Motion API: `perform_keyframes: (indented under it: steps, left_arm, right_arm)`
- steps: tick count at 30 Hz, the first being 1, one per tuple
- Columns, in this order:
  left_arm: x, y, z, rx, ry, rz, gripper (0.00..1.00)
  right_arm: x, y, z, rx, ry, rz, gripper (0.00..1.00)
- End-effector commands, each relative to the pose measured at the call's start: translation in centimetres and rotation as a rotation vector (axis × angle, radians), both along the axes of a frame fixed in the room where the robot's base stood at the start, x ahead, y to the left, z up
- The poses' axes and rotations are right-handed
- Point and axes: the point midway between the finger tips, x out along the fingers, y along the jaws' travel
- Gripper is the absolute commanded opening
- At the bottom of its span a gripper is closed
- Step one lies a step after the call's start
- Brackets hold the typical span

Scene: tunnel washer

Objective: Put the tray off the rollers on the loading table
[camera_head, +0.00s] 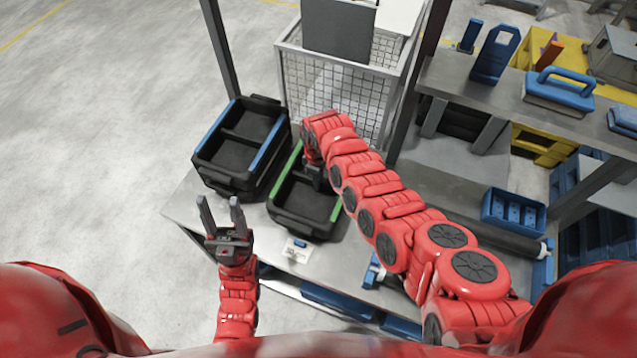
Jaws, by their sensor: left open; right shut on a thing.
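A black tray with green edge strips (290,222) is in the middle of the metal table (185,208). A second black tray, with blue edge strips (215,180), stands to its left, close beside it. My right gripper (314,178) reaches down at the far part of the green-striped tray and is shut on it; the arm hides the tray's far right part and most of the grip. I cannot tell whether this tray rests on the table or is slightly raised. My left gripper (221,205) is open and empty near the table's left front, apart from both trays.
A wire mesh cage (335,90) stands behind the trays. On the right, a shelf (460,85) holds blue tools, with a blue bin (513,210) below it. Dark posts flank the cage.

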Motion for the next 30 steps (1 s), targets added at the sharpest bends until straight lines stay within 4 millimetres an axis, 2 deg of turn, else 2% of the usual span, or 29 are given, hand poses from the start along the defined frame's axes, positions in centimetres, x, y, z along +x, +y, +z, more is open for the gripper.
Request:
perform_keyframes:
  steps: [6, 20, 21, 25, 30]
  left_arm:
    - [0.0, 0.0, -0.3, 0.0, 0.0, 0.0, 0.5]
    - [0.0, 0.0, -0.7, 0.0, 0.0, 0.0, 0.5]
    - [0.0, 0.0, -0.6, 0.0, 0.0, 0.0, 0.5]
    - [0.0, 0.0, -0.5, 0.0, 0.0, 0.0, 0.5]
    - [0.0, 0.0, -0.5, 0.0, 0.0, 0.0, 0.5]
  right_arm:
    - [-0.1, -0.1, -1.9, -0.002, 0.002, -0.002, 0.0]
    - [0.0, -0.1, -2.7, 0.0, 0.0, -0.004, 0.0]
    - [0.0, -0.1, -2.5, 0.0, 0.0, -0.004, 0.25]
    - [0.0, -0.1, -2.5, 0.0, 0.0, -0.004, 0.48]
    - [0.0, -0.1, -2.5, 0.0, 0.0, -0.004, 0.49]
